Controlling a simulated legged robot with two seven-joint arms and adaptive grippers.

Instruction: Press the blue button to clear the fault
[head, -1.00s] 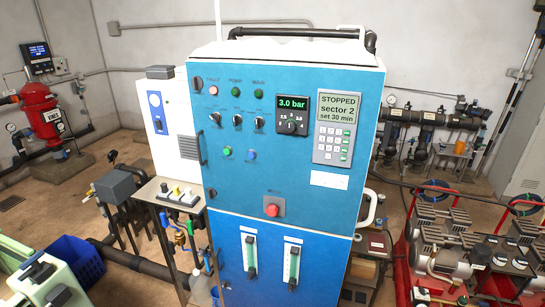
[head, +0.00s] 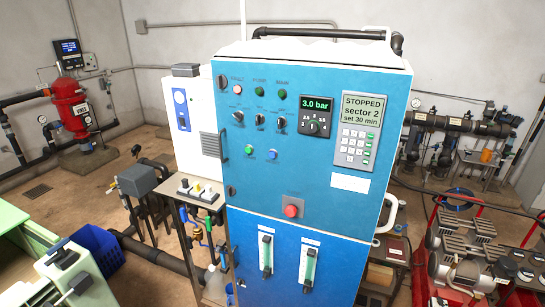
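The blue button (head: 272,155) is a small round button on the upper blue door of the control cabinet (head: 255,190). It sits just right of a green button (head: 249,149), below a row of black rotary switches. The fault lamp (head: 238,88) at the door's upper left looks pale pink; its small label is blurred. The display (head: 361,110) reads "STOPPED sector 2 set 30 min". Neither of my grippers shows in the head view, and nothing covers the blue button.
A red emergency-type button (head: 291,211) sits lower on the door. A door handle (head: 223,145) stands out at the left edge. A small bench (head: 181,191) with switches, a blue crate (head: 101,249) and red-framed pumps (head: 468,240) flank the cabinet.

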